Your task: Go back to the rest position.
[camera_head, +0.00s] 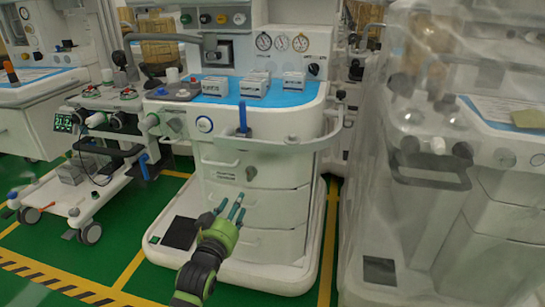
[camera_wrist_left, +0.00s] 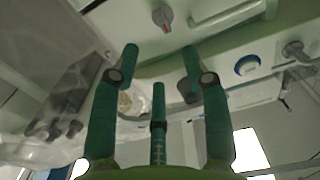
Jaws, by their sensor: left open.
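My left gripper (camera_head: 230,208) is in front of the lower drawers of the middle anaesthesia cart (camera_head: 265,165). Its green fingers point up and away from me. They are spread open with nothing between them, which also shows in the left wrist view (camera_wrist_left: 160,65). I cannot tell the exact gap between the fingertips and the drawer front. My right gripper is not in view.
Several small white boxes (camera_head: 254,84) lie on the cart's blue top (camera_head: 290,97). A smaller wheeled cart (camera_head: 70,178) stands on the left. Another cart under clear plastic (camera_head: 430,190) stands close on the right. Green floor (camera_head: 130,228) shows at front left.

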